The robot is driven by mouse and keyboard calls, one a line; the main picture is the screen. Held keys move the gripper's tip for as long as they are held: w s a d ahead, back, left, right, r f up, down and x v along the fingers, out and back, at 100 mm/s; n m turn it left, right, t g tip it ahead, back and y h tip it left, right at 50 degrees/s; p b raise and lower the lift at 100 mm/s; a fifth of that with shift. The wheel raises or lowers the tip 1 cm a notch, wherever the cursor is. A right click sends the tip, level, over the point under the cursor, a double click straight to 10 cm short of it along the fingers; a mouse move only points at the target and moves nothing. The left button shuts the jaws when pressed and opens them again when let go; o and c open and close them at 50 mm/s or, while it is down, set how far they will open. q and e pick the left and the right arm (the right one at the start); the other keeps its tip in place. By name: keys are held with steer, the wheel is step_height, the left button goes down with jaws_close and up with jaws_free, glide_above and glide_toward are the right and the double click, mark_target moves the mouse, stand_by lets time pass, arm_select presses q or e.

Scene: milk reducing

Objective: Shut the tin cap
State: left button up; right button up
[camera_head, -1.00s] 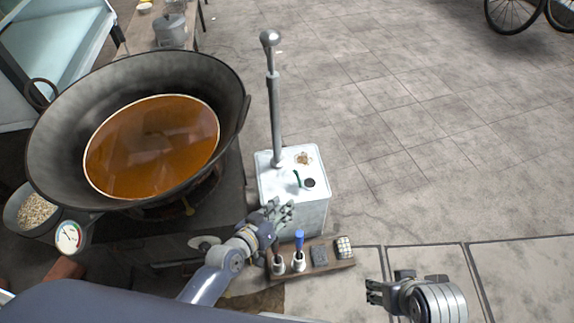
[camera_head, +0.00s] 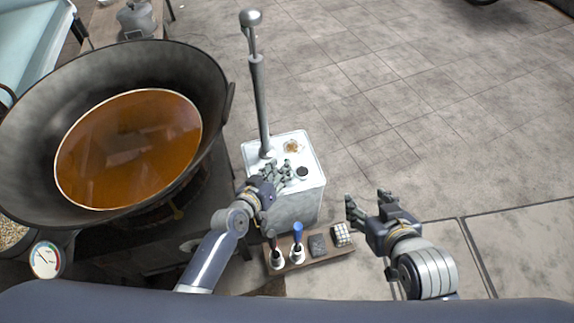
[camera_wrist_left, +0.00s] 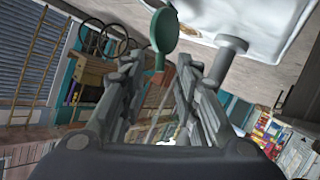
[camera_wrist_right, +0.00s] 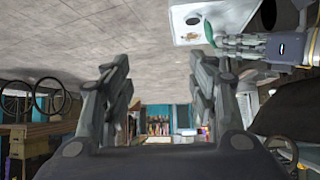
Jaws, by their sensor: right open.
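The white tin (camera_head: 309,199) stands upright on the ground, with a dark round opening (camera_head: 302,173) in its top. The green cap (camera_wrist_left: 164,30) shows in the left wrist view as a raised disc on a narrow green stem, and it also shows in the right wrist view (camera_wrist_right: 209,33) beside the opening. In the head view my left gripper hides it. My left gripper (camera_head: 289,172) is over the tin top, fingers apart, with the cap just beyond and between the fingertips; contact is not clear. My right gripper (camera_head: 366,202) is open and empty, right of the tin.
A tall metal pump (camera_head: 259,100) rises from the tin, behind my left gripper. A large pan (camera_head: 215,75) of brown liquid stands at left. A small wooden rack (camera_head: 318,258) with blue-handled and other small items lies in front. The paved floor at right is clear.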

arm_select(q)
steer(key=b+x, duration=0.1)
steer(key=x, duration=0.2)
steer(key=shift+w+d+f, duration=0.1)
steer(key=shift+w+f, duration=0.05)
steer(key=shift+w, duration=0.15)
steer(key=shift+w+d, duration=0.1)
steer(key=shift+w, duration=0.05)
arm_select(e)
steer(key=w+a+r+t+y, duration=0.1)
steer(key=w+a+r+t, duration=0.1)
steer(key=w+r+t, duration=0.2)
steer(key=shift+w+r, duration=0.25)
steer(key=shift+r, duration=0.75)
arm_select(q)
steer(key=c, duration=0.3)
jaws_close()
arm_select(e)
steer(key=shift+d+f, duration=0.15)
steer(key=shift+d, duration=0.25)
